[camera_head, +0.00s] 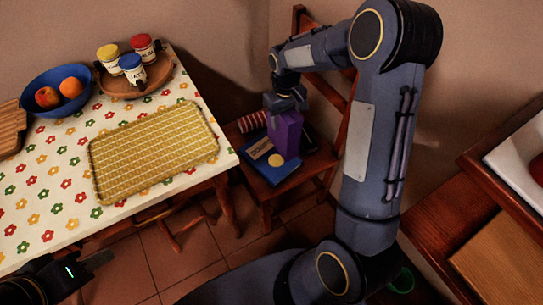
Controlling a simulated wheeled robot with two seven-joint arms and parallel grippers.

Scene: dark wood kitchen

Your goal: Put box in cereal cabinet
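A purple box (287,134) stands upright over the seat of a wooden chair, beside a blue book. My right arm reaches up from the lower right and bends over to the chair. My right gripper (285,102) is at the top of the purple box, pointing down. Its fingers are small and dark here, so I cannot tell whether they grip the box. My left gripper (98,262) is at the lower left, by the table's front edge, with nothing seen in it. Its finger opening is not clear. No cereal cabinet can be made out.
The blue book (262,160) and a red striped roll (252,121) lie on the chair (318,160). A flowered table (50,210) holds a yellow mat (152,152), a blue bowl (75,101) of fruit and a wooden tray (152,88) of jars. A wooden counter (440,215) stands right.

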